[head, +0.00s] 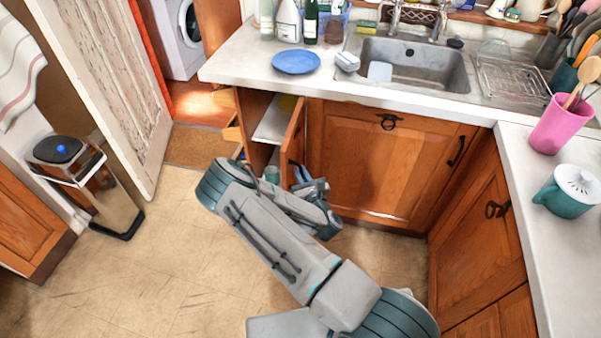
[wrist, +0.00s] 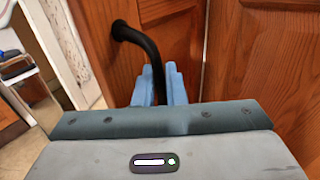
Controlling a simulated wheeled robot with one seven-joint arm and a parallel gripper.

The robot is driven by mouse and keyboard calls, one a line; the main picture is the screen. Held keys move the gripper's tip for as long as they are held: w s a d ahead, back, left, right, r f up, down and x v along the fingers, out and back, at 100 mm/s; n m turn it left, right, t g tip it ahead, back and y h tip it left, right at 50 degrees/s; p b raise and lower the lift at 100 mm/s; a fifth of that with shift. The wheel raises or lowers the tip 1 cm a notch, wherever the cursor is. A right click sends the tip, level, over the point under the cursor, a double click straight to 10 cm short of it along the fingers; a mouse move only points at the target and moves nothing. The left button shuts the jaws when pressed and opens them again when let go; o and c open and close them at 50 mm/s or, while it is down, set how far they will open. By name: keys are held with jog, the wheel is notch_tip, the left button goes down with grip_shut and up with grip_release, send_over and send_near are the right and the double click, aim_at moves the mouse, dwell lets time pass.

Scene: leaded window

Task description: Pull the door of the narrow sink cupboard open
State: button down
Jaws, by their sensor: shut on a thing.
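The narrow sink cupboard door (head: 295,130) stands open, swung out from the counter front and seen nearly edge-on in the head view. In the wrist view the wooden door (wrist: 183,35) fills the upper middle. Its black curved handle (wrist: 137,38) runs down between the blue fingers of my gripper (wrist: 160,85). My gripper (head: 302,177) is shut on this handle at the door's outer side; my own arm partly hides the grip in the head view. The cupboard's inside, with a pale shelf (head: 276,120), shows left of the door.
A closed wider cupboard (head: 383,160) is right of the open door. The worktop above holds a blue plate (head: 296,62) and the sink (head: 415,65). A pedal bin (head: 105,185) stands left; the tiled floor between is clear.

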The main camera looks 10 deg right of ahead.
jog(key=shift+w+r, duration=0.15)
jog(key=shift+r, duration=0.1)
jog(key=c, duration=1.6)
grip_release()
jog(key=shift+c, duration=0.2)
jog(key=shift+d+f, duration=0.1)
jog(key=s+d+b, duration=0.1)
jog(key=s+d, duration=0.1)
jog(key=s, duration=1.1)
jog(key=shift+s+d, duration=0.2)
jog(key=shift+s, duration=0.1)
